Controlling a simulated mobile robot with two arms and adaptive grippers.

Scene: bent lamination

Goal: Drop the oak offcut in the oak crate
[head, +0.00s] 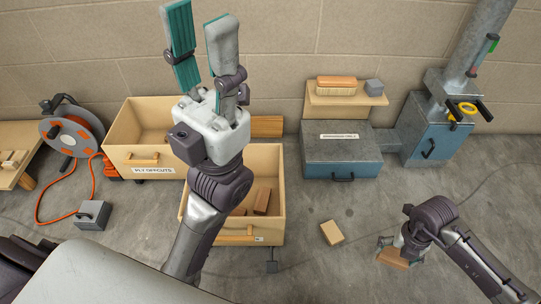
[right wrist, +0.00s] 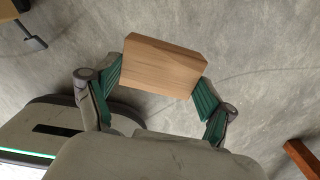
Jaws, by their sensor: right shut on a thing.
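My right gripper (head: 392,256) is shut on a tan-brown wooden block, likely the oak offcut (right wrist: 160,66), held between its green pads in the right wrist view. In the head view this block (head: 393,260) is low at the right, over the concrete floor, right of the crates. A wooden crate (head: 276,208) with reddish-brown blocks inside stands in the middle; my left arm covers part of it and its label cannot be read. Another crate (head: 117,151), labelled for ply offcuts, stands behind it to the left. My left gripper (head: 202,35) is raised, open and empty.
A pale wood block (head: 332,232) lies on the floor between the middle crate and my right gripper. A grey box (head: 342,158) and blue machine cabinet (head: 424,145) stand by the wall. A cable reel (head: 75,130) is at left. Floor at front right is mostly clear.

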